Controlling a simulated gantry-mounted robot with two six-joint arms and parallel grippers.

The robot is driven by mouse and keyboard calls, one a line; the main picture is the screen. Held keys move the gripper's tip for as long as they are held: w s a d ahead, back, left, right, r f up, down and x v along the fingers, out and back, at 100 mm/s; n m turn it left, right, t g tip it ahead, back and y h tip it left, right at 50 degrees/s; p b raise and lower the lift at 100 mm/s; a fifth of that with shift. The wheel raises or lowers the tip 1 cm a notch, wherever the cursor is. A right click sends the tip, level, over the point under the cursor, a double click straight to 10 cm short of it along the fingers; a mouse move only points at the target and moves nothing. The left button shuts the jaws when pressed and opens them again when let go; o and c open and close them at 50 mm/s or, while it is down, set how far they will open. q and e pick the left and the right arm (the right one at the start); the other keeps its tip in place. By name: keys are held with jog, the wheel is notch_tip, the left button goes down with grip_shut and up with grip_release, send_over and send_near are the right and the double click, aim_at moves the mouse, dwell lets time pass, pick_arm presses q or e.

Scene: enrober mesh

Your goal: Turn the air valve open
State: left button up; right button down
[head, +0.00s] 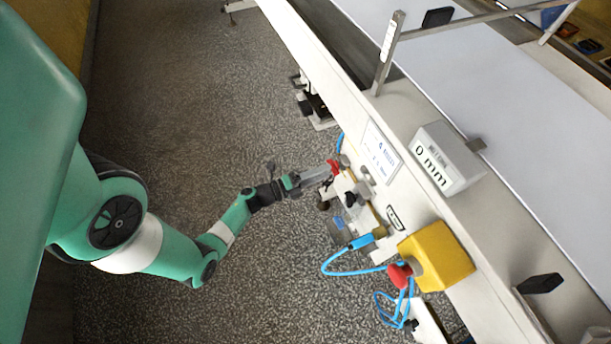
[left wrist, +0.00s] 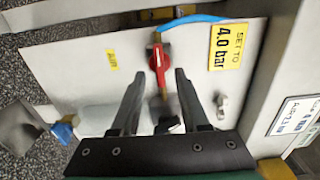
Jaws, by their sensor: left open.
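The air valve's red handle (head: 334,166) is on a pale panel at the side of the white machine. In the left wrist view the red handle (left wrist: 159,62) stands upright in the picture, with a brass-coloured fitting and a blue hose (left wrist: 190,20) above it. My left gripper (head: 317,177) is at the valve, its fingers pointing to the panel. In the left wrist view my left gripper (left wrist: 160,71) is open, with one finger on each side of the handle. Contact with the handle cannot be told. My right gripper is not in view.
A yellow label (left wrist: 228,46) reads "SET TO 4.0 bar". A yellow box (head: 437,256) with a red button (head: 399,275) sits lower on the machine, near blue hoses (head: 350,272). A grey box (head: 446,158) reads "0 mm". The floor (head: 200,100) left of the machine is clear.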

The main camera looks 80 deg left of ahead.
pick_arm(q)
jog(key=p+v, duration=0.2)
jog(key=v, duration=0.7)
dwell(0.4)
